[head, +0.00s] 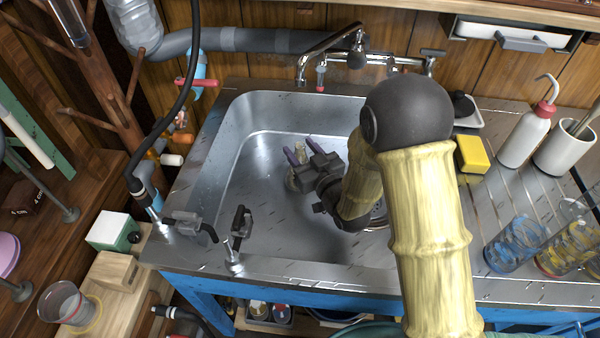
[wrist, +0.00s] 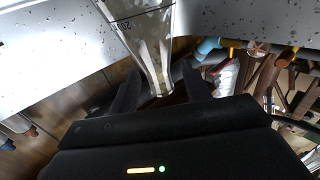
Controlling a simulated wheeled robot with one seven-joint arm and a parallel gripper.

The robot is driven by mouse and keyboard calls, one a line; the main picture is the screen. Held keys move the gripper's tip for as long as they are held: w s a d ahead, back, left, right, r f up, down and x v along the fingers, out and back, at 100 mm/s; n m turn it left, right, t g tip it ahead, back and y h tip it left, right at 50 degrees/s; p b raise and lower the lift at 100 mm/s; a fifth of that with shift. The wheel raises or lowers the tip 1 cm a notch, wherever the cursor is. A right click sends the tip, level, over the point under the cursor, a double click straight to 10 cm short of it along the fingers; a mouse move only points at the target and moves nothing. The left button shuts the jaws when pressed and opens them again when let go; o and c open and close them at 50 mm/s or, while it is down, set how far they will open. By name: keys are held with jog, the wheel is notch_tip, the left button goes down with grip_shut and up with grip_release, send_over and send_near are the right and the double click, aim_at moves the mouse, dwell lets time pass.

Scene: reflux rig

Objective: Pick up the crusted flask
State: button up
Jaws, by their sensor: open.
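The flask is a clear glass vessel with a brownish tint inside, standing in the sink. In the head view its neck (head: 301,149) shows between my fingers, and most of its body is hidden behind my gripper. In the wrist view the flask (wrist: 150,45) comes down from the top edge, with printed marks on its glass. My gripper (head: 301,150) is open inside the sink, with one finger on each side of the neck. In the wrist view my gripper (wrist: 160,92) shows a gap beside the glass; I cannot tell whether either finger touches it.
The steel sink (head: 255,110) has walls all round, with a faucet (head: 330,52) at its back. A yellow sponge (head: 472,154), a wash bottle (head: 527,135) and several glasses (head: 515,243) stand on the right drainboard. Two small taps sit on the front-left rim. The sink's left floor is clear.

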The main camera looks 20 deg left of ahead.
jog(key=shift+w+a, duration=0.3)
jog(key=shift+a, duration=0.15)
grip_shut()
